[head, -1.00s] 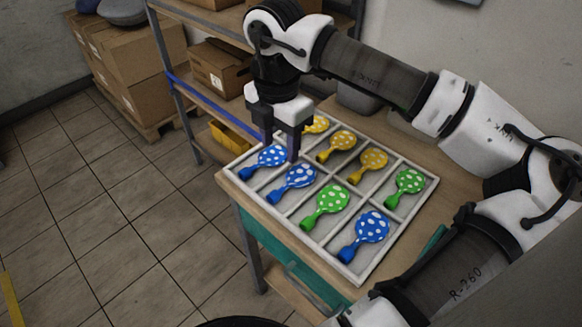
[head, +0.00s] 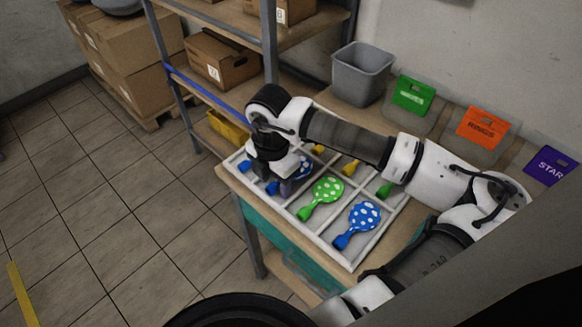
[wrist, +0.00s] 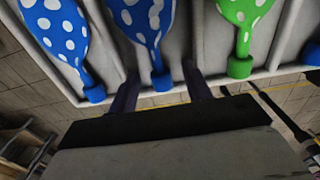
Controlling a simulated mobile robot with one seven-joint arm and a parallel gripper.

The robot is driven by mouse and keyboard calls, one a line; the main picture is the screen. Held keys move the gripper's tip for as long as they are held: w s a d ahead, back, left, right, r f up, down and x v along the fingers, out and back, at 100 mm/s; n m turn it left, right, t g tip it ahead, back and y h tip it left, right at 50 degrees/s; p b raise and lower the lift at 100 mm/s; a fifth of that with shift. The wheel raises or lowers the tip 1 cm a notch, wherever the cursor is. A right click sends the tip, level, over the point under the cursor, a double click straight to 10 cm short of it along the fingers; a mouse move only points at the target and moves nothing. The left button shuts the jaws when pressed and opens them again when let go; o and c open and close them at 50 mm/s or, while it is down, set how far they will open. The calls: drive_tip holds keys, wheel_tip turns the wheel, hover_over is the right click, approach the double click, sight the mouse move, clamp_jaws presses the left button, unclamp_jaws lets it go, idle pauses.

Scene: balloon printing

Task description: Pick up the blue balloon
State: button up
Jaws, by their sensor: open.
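The tray (head: 350,264) holds several dotted balloons in white compartments. My open gripper (head: 283,187) is low over the front-row blue balloon (head: 304,170) and hides part of it. In the wrist view that blue balloon (wrist: 143,20) has its neck and nozzle between my two fingers (wrist: 160,76), one on each side; I cannot tell whether they touch it. Another blue balloon (wrist: 55,25) lies to its left in that view; its nozzle (head: 244,166) shows in the head view. A third blue balloon (head: 365,214) lies at the near right of the tray.
A green balloon (head: 328,189) lies in the neighbouring compartment. My arm covers much of the back row. A grey bin (head: 362,72) and bins labelled green (head: 413,95), orange (head: 483,128) and purple (head: 552,167) stand behind. A shelf (head: 205,98) with boxes is at the back left.

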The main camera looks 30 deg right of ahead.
drive_tip(key=shift+f, duration=0.2)
drive_tip(key=c, duration=0.9)
drive_tip(key=shift+o, duration=0.2)
drive_tip(key=shift+r, duration=0.1)
